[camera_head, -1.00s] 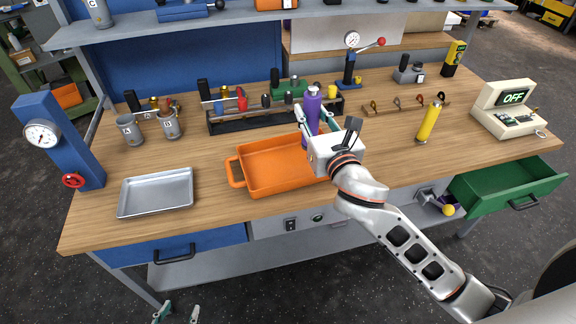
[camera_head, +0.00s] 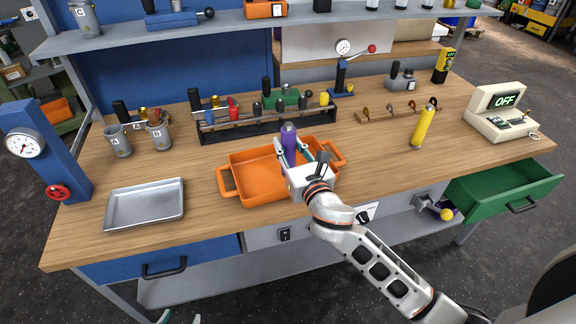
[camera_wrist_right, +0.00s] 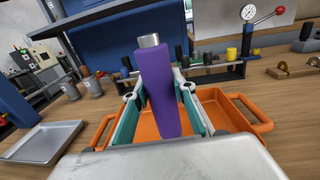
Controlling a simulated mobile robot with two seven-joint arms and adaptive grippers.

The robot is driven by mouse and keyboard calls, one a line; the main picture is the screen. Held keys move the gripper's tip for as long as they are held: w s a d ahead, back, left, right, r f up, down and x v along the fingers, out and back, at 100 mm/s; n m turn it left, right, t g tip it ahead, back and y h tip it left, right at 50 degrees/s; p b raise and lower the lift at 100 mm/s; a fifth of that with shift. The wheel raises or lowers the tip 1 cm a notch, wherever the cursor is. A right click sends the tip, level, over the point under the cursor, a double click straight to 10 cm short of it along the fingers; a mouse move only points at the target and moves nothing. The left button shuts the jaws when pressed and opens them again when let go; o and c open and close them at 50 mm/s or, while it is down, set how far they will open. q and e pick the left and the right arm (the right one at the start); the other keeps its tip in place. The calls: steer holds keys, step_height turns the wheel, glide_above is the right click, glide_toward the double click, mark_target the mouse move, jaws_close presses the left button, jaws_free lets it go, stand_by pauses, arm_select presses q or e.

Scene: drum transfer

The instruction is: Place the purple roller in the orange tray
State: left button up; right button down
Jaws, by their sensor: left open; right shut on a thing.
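The purple roller (camera_head: 289,140) is upright between the fingers of my right gripper (camera_head: 291,158), which is shut on it. It also shows in the right wrist view (camera_wrist_right: 158,90), with a grey metal cap on top. The orange tray (camera_head: 226,182) lies on the bench; the roller appears over its inside. The roller's lower end is hidden by my gripper in the head view, and I cannot tell if it touches the tray floor. My left gripper (camera_head: 180,318) is open and empty, with only its fingertips showing at the bottom edge.
A metal tray (camera_head: 145,203) lies left of the orange tray. A black rack of tools (camera_head: 268,122) stands behind. A yellow roller (camera_head: 422,127) stands at the right, near an open green drawer (camera_head: 510,188). Bench space between the orange tray and yellow roller is clear.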

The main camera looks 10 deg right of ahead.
mark_target(291, 166)
step_height(291, 166, down, 6)
steer(key=shift+r+b, duration=0.1)
steer(key=shift+b, duration=1)
arm_select(q)
steer(key=f, duration=0.3)
steer(key=shift+s+a+f, duration=0.15)
steer(key=shift+s+f, duration=0.15)
steer(key=shift+w+r, duration=0.1)
steer(key=shift+r, duration=0.05)
arm_select(e)
steer(key=c, duration=1.7)
jaws_free()
